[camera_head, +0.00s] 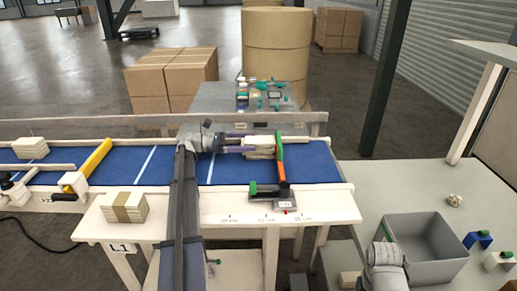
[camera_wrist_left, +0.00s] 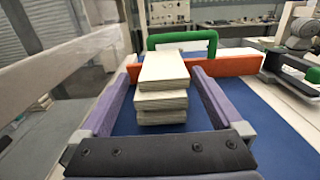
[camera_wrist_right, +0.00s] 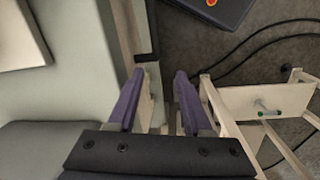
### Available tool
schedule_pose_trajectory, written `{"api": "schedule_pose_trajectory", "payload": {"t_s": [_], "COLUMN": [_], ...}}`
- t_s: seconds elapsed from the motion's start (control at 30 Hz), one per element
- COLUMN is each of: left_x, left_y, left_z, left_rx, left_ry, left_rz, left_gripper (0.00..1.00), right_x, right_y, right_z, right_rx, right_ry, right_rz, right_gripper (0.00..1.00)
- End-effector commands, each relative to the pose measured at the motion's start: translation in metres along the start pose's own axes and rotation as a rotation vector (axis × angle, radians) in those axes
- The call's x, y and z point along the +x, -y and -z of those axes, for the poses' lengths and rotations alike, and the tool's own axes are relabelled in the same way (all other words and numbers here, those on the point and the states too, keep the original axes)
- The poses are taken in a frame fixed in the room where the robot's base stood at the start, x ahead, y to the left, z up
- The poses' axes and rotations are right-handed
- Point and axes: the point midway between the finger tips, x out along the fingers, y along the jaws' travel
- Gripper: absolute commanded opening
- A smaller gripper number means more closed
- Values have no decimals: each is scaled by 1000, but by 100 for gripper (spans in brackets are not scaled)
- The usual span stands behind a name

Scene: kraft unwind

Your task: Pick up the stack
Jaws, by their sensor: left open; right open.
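A stack of several cream slabs (camera_wrist_left: 162,85) stands on the blue belt (camera_wrist_left: 235,115) against an orange gate bar (camera_wrist_left: 225,65) with a green handle. The slabs are slightly out of line. In the head view the stack (camera_head: 262,142) is partly hidden by my left gripper (camera_head: 254,143). In the left wrist view the left gripper (camera_wrist_left: 165,76) is open, with one purple finger on each side of the stack and visible gaps beside it. My right gripper (camera_wrist_right: 159,76) is open and empty, pointing down by a light table edge.
A banded stack (camera_head: 124,207) sits on the L1 shelf, and another stack (camera_head: 30,148) lies at the belt's left. A yellow bar (camera_head: 88,163) crosses the belt. A grey bin (camera_head: 402,238) stands at right, near my right arm. Cables lie on the floor.

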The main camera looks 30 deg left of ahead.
Motion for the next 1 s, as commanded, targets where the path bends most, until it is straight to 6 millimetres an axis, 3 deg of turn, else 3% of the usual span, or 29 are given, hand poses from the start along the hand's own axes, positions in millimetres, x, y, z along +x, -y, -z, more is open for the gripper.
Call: {"api": "schedule_pose_trajectory", "payload": {"t_s": [0.23, 0.5, 1.0], "left_x": [35, 40, 40], "left_y": [2, 1, 1], "left_z": [6, 6, 6], "left_rx": [0, 0, 0], "left_ry": [0, 0, 0], "left_rz": [2, 0, 0], "left_gripper": [100, 100, 44], "right_x": [6, 6, 6], "right_y": [0, 0, 0], "right_z": [0, 0, 0], "right_rx": [0, 0, 0], "right_ry": [0, 0, 0], "right_rz": [0, 0, 0], "right_gripper": [50, 50, 50]}}
